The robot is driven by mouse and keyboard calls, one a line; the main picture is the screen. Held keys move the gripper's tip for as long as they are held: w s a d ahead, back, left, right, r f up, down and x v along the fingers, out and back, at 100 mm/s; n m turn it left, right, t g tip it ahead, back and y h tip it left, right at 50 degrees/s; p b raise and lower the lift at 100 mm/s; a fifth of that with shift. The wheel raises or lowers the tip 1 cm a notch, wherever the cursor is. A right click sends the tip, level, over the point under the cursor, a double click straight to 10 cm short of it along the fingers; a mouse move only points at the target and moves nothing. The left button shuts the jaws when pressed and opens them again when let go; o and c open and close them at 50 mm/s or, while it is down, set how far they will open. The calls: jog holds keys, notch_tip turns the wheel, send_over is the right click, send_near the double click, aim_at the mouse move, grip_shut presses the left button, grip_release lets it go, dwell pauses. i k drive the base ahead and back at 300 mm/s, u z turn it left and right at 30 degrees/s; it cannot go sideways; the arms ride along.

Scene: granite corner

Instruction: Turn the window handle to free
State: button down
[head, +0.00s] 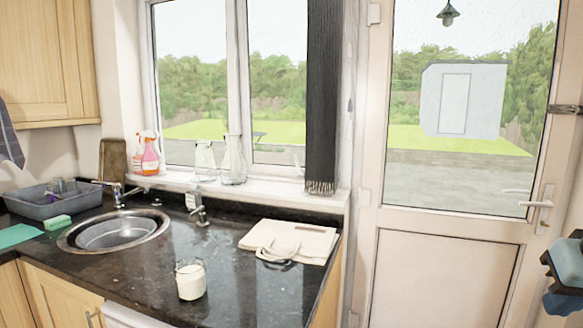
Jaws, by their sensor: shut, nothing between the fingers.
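The window (240,80) is at the upper middle of the head view, with white frames and two panes. A small pale shape (298,157) low on the right pane, beside the dark curtain, may be the window handle; it is too small and partly covered to tell its position. The white door handle (541,203) is a separate lever on the glazed door at the right, and it points left.
The dark curtain (324,95) hangs over the window's right side. Glass vessels (234,165) and spray bottles (150,155) stand on the sill. On the black worktop are a sink (115,235), a filled jar (190,280) and a folded cloth bag (300,238).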

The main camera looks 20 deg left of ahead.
aim_at(298, 166)
jog(key=z, duration=0.05)
jog(key=k, duration=0.5)
jog(key=z, duration=0.25)
jog(key=i, duration=2.7)
jog(key=u, duration=2.6)
